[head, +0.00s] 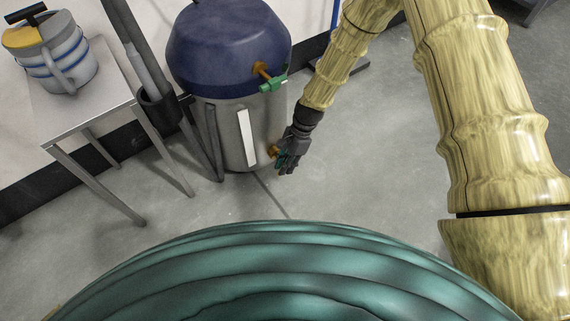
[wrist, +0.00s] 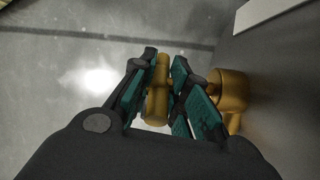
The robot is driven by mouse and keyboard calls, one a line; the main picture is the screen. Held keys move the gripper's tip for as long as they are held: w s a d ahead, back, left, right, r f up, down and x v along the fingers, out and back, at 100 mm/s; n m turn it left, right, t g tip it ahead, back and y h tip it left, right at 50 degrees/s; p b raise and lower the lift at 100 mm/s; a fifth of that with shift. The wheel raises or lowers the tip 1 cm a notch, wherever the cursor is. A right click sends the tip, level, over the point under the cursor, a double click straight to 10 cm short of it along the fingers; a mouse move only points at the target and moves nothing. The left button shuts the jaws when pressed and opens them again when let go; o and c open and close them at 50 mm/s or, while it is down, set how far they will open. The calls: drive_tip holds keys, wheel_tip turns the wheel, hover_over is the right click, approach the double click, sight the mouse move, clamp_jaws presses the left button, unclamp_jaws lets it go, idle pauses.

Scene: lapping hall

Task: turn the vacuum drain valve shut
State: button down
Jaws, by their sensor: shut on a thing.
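The vacuum is a drum with a blue lid (head: 228,45) and a grey body (head: 232,140), standing on the floor. Its drain valve is brass, low on the right side of the body; the valve body (wrist: 230,92) shows in the wrist view beside the drum wall. The brass valve handle (wrist: 157,95) lies between the teal pads of my gripper (wrist: 158,85). My gripper (head: 286,160) is shut on the handle. In the head view my fingers hide most of the valve. A green-handled fitting (head: 272,83) sits higher, at the lid's edge.
A grey pole with a dark holder (head: 160,110) stands between table and vacuum. The floor (head: 350,165) to the right of the vacuum is clear.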

drive_tip(key=shift+r+y+p, duration=0.1)
drive_tip(key=shift+y+p, duration=0.3)
drive_tip(key=shift+p, duration=0.05)
drive_tip(key=shift+d+g+y+p, duration=0.1)
drive_tip(key=shift+g+y+p, duration=0.6)
drive_tip(key=shift+g+p, duration=0.1)
drive_tip(key=shift+f+g+y+p, duration=0.25)
drive_tip(key=shift+g+y, duration=0.35)
drive_tip(key=shift+y, duration=0.3)
drive_tip(key=g+y+b, duration=0.1)
drive_tip(key=g+y, duration=0.1)
drive_tip(key=shift+f+y, duration=0.1)
drive_tip(key=shift+y, duration=0.2)
drive_tip(key=shift+g+y+b, duration=0.6)
drive_tip(key=shift+y+b, duration=0.1)
drive_tip(key=shift+b, duration=0.05)
drive_tip(key=c, duration=1.4)
unclamp_jaws()
